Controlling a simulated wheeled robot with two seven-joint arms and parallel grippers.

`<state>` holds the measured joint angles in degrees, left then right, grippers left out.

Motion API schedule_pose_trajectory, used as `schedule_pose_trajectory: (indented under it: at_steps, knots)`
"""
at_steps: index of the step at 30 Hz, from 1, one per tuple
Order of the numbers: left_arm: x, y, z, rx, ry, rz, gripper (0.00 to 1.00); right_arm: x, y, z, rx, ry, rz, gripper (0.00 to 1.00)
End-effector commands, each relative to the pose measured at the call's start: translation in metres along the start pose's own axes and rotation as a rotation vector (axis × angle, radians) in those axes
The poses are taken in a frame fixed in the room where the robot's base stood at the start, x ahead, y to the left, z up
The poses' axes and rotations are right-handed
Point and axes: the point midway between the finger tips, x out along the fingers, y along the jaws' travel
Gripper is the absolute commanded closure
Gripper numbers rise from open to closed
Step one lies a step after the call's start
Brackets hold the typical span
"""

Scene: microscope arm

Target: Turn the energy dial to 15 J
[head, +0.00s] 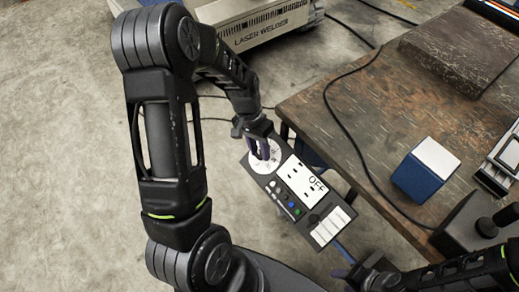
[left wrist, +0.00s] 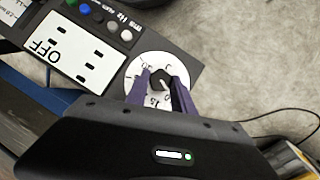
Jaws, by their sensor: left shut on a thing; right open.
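The energy dial is a white round disc (head: 264,157) with a dark knob at the top left end of a dark control panel (head: 318,212). In the left wrist view the white dial (left wrist: 135,92) carries printed numbers, one reading 15 near the fingers, and its black knob (left wrist: 161,79) sits between the purple fingers. My left gripper (left wrist: 163,82) is shut on the dial knob; it also shows over the dial in the head view (head: 263,147). The panel display (left wrist: 60,45) reads OFF. My right gripper (head: 352,272) is at the bottom of the head view, partly cut off.
A wooden table (head: 400,95) with a blue and white box (head: 426,170) stands at the right. A laser welder unit (head: 262,22) is at the back. Black cables run over the table and floor. Coloured buttons (head: 285,199) lie beside the display.

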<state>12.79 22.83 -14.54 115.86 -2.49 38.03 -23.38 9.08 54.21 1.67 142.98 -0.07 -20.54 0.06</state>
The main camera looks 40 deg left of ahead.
Motion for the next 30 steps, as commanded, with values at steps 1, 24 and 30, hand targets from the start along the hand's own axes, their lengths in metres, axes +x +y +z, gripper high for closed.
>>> schedule_pose_trajectory:
  at_steps: [1, 24, 30]
  knots:
    - [-0.001, 0.0, -0.001, 0.012, 0.001, -0.008, 1.0, 0.0, 0.0, 0.0, 0.0, 0.0, 0.0, 0.51]
    - [0.003, 0.006, 0.001, 0.47, 0.002, -0.302, 1.0, 0.011, 0.004, 0.0, 0.0, 0.0, 0.0, 0.51]
    - [0.003, 0.007, 0.001, 0.574, 0.004, -0.369, 1.0, 0.021, 0.009, 0.0, -0.001, 0.0, 0.0, 0.51]
